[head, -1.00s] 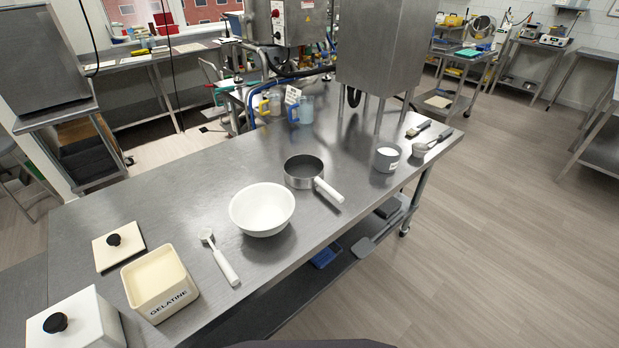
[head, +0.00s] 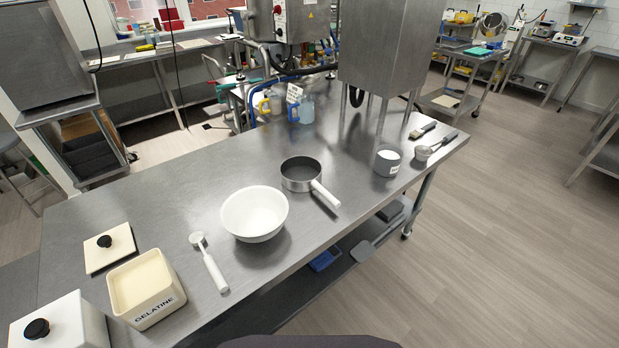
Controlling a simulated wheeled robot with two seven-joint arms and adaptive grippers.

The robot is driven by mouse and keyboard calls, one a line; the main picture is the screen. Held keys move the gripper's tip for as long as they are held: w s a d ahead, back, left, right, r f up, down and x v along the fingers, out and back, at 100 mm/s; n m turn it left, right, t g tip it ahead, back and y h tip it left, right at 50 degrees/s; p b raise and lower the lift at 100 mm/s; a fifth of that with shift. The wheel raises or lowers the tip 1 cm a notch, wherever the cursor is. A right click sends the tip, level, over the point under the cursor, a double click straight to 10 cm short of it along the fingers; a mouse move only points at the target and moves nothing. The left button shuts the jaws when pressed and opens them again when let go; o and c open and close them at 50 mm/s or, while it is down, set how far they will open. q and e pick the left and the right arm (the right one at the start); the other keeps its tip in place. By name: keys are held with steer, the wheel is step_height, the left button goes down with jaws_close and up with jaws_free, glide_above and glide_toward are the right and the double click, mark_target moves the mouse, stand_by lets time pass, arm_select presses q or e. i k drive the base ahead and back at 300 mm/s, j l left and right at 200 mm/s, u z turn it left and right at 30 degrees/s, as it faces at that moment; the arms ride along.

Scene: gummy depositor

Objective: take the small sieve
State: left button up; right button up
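What looks like the small sieve (head: 423,153) lies near the far right end of the steel table (head: 330,229), its pale round bowl towards the left and its dark handle pointing up and right. Its mesh is too small to make out. It lies between a grey cup and a brush, apart from both. Neither of my grippers is in view.
Near the sieve are the grey cup (head: 386,163) and the brush (head: 422,131). A saucepan (head: 301,176), white bowl (head: 254,215), white scoop (head: 214,268) and gelatine box (head: 147,290) stand further left. Clear floor (head: 500,230) lies right of the table.

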mark_target(298, 173)
steer(key=i+l, duration=0.2)
steer(key=l, duration=0.15)
steer(key=i+l+u, duration=0.1)
steer(key=l, duration=0.25)
steer(key=i+l, duration=0.3)
steer(key=i+l+u, duration=0.05)
